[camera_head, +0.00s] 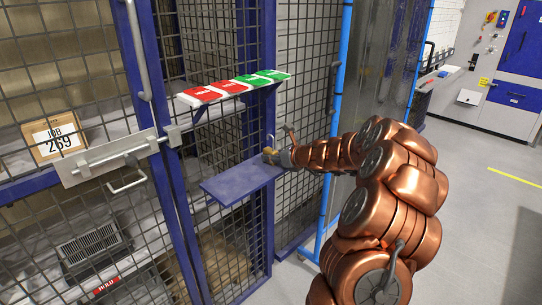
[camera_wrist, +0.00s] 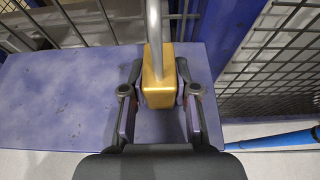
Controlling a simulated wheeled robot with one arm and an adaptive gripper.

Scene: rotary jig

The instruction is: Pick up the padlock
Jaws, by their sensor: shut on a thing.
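The padlock (camera_wrist: 158,89) has a brass-yellow body and a grey metal shackle that points away from my gripper in the wrist view. My gripper (camera_wrist: 159,105) has one finger on each side of the body and is shut on it. In the head view the padlock (camera_head: 269,151) is small at the end of my copper-coloured arm, by the right end of the blue shelf (camera_head: 232,186). My gripper (camera_head: 272,155) partly hides it there. I cannot tell whether the padlock touches the shelf.
An upper shelf holds red and green tags (camera_head: 232,87) above the blue shelf. A mesh cage door with a sliding bolt (camera_head: 112,157) stands at left. A blue upright post (camera_head: 338,110) is close behind my arm. Open floor (camera_head: 470,210) lies at right.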

